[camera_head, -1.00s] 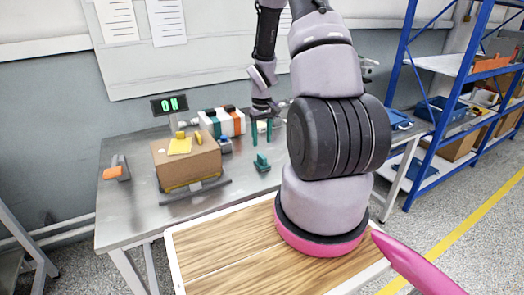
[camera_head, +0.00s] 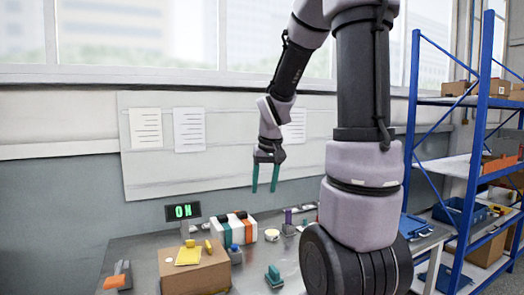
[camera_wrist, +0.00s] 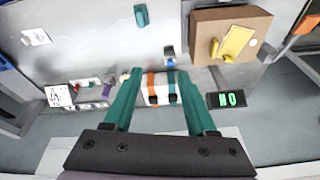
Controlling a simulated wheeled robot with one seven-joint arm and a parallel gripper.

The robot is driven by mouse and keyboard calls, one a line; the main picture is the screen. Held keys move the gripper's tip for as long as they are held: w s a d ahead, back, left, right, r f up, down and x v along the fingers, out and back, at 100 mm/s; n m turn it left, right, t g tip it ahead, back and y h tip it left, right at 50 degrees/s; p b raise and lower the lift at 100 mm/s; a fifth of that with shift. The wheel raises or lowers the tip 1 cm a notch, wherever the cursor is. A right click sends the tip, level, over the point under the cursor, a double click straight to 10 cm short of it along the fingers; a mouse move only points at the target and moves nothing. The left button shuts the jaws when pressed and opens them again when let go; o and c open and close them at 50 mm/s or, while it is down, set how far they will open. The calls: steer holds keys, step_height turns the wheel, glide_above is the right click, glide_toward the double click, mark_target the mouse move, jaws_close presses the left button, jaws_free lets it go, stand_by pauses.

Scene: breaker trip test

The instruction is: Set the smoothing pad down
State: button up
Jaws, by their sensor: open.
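A small teal block with a raised grip, which looks like the smoothing pad (camera_head: 273,277), rests on the metal table near its front. It also shows at the top of the wrist view (camera_wrist: 140,15). My gripper (camera_head: 264,190) is high above the table, in front of the wall board, with its two teal fingers pointing down. The fingers are apart with nothing between them in the wrist view (camera_wrist: 158,76). My gripper touches neither the pad nor the table.
A cardboard box (camera_head: 205,275) with yellow pieces on top stands left of the pad. Behind are a white unit with orange and teal bands (camera_head: 235,230) and a display (camera_head: 183,212) reading ON. An orange-tipped tool (camera_head: 118,277) lies at left. Blue shelving (camera_head: 480,150) stands right.

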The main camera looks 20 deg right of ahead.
steer(key=s+a+r+m+t+y, duration=0.2)
steer(key=s+a+r+t, duration=0.2)
steer(key=s+r, duration=0.9)
steer(key=s+a, duration=0.2)
steer(key=a, duration=0.1)
steer(key=shift+a+r, duration=0.15)
steer(key=shift+a, duration=0.05)
